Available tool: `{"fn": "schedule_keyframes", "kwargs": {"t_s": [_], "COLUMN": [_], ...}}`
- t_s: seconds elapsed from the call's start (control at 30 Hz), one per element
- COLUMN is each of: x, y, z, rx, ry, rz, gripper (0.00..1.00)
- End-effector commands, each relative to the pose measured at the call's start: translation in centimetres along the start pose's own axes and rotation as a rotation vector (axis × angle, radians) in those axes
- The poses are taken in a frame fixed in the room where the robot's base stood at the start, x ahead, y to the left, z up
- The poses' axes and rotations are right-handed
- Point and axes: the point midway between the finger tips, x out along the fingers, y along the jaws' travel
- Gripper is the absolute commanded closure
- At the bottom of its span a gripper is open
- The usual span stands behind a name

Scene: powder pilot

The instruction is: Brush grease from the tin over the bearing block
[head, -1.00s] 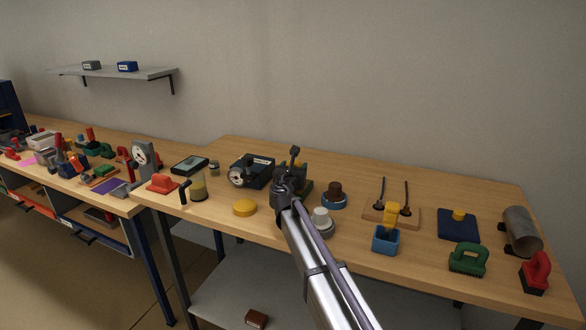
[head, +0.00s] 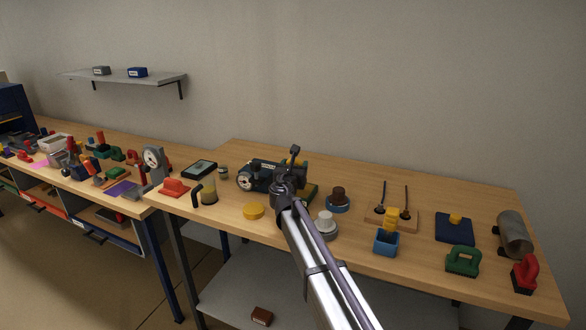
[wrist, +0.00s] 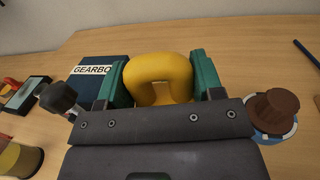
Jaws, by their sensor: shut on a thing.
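My gripper (wrist: 158,78) has its two green fingers on either side of a yellow loop-shaped handle (wrist: 160,70) in the wrist view and is shut on it. What is under the handle is hidden by the gripper body. In the head view my gripper (head: 296,174) is over the middle of the workbench, just right of the dark box with a round dial (head: 262,176).
A brown knob on a blue base (head: 338,200) and a grey-white round piece (head: 325,226) stand right of my arm. The bench (head: 440,275) has some bare front room.

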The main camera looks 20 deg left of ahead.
Motion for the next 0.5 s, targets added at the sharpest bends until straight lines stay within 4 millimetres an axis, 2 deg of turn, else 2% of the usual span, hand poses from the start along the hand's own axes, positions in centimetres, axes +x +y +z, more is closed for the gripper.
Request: {"fn": "schedule_keyframes", "kwargs": {"t_s": [0.03,0.2,0.5], "x": [0.0,0.1,0.2], "y": [-0.1,-0.3,-0.5], "z": [1.0,2.5,3.0], "rx": [0.0,0.0,0.0], "ry": [0.0,0.0,0.0], "rz": [-0.001,-0.004,-0.006], "gripper": [0.71,0.71,0.71]}}
